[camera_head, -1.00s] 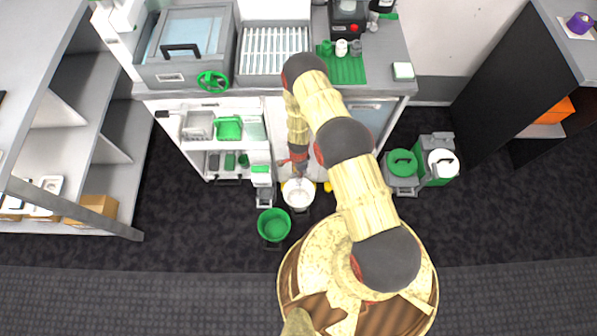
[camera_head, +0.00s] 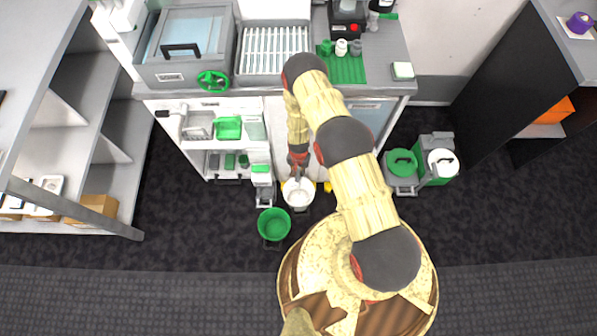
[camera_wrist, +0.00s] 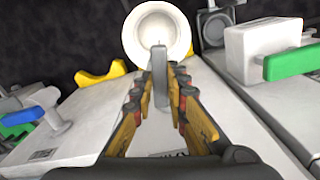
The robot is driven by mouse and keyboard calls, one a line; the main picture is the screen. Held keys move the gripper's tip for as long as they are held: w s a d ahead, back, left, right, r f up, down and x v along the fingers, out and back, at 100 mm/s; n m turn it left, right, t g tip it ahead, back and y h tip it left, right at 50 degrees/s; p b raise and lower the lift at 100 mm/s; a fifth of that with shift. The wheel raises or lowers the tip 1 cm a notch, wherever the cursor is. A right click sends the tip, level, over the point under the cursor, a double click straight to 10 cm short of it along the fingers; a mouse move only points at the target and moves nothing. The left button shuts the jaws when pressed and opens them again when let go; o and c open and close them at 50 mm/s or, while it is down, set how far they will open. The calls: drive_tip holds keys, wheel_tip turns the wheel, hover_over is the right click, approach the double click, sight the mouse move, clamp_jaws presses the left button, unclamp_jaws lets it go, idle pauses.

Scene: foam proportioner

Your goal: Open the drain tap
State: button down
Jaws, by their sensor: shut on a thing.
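In the wrist view, a grey upright lever (camera_wrist: 159,66) stands between the fingertips of my gripper (camera_wrist: 160,88). It looks like the drain tap's handle; the tap body below it is hidden by my fingers. The fingers are closed in on the lever from both sides. A round white bucket (camera_wrist: 157,18) is just beyond the lever. In the head view, my gripper (camera_head: 299,174) is low at the front of the white cabinet, right above the white bucket (camera_head: 298,194). The tap itself is too small and covered to make out there.
Yellow parts (camera_wrist: 101,76) flank the tap at the left. A white box with a green handle (camera_wrist: 288,62) is at the right. A green bucket (camera_head: 273,225) stands on the floor beside the white one. A grey-green canister unit (camera_head: 403,163) stands right of the cabinet.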

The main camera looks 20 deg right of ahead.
sight(299, 173)
drive_tip(key=shift+n, duration=1.3)
drive_tip(key=c, duration=1.8)
unclamp_jaws()
drive_tip(key=shift+o, duration=0.2)
wheel_tip(299, 173, up, 12)
